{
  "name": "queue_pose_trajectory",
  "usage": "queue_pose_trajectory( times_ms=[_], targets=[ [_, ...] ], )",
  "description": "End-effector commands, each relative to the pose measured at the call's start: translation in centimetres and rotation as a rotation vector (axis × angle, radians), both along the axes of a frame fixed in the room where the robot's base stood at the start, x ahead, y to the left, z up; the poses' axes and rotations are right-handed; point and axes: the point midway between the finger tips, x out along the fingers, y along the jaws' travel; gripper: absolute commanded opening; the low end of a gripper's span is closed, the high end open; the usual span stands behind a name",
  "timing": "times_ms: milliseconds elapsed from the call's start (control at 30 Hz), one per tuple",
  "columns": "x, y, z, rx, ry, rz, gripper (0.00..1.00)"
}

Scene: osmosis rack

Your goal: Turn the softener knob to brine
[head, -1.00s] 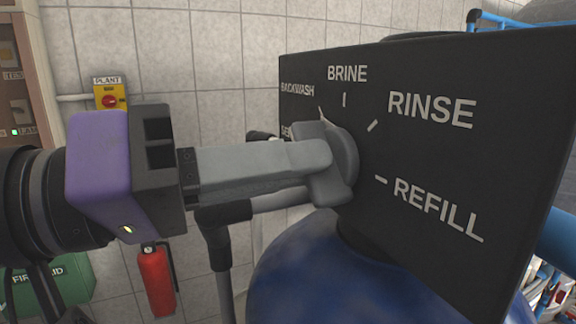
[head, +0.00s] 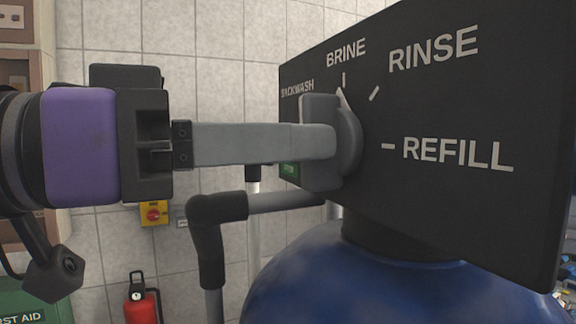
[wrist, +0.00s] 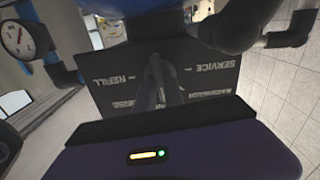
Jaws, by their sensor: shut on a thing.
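The softener panel (head: 455,210) is a black plate with white labels BRINE, RINSE, REFILL and BACKWASH in the head view. The grey softener knob (head: 349,140) sits on it, and its pale pointer is up close to the BRINE tick. My gripper (head: 318,143) is shut on the knob's grip, reaching in from the left. Its fingers hide part of the panel's left side, including the SERVICE label. In the wrist view the panel (wrist: 215,85) appears upside down with SERVICE and REFILL readable, and the knob is mostly hidden by my fingers (wrist: 158,80).
A blue tank (head: 370,280) stands under the panel. A grey pipe with a black elbow (head: 215,212) runs just below my gripper. A red extinguisher (head: 142,300) and a yellow switch box (head: 154,214) are at the tiled wall. A round gauge (wrist: 18,40) shows in the wrist view.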

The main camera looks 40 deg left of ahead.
Motion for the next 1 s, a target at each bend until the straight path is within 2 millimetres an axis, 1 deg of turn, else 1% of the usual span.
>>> queue_pose_trajectory(
  times_ms=[300, 700, 733, 800, 833, 1000],
  targets=[
    [-0.02, 0.04, 0.0, 0.068, -0.029, 0.002, 0.0],
    [-0.02, 0.05, 0.06, 0.073, -0.031, 0.002, 0.0],
    [-0.02, 0.05, 0.06, 0.073, -0.031, 0.002, 0.19],
    [-0.01, 0.04, 0.06, 0.073, -0.03, 0.002, 0.32],
    [-0.02, 0.03, 0.06, 0.073, -0.03, 0.002, 0.35],
    [-0.01, 0.02, 0.04, 0.073, -0.03, 0.001, 0.35]
  ],
)
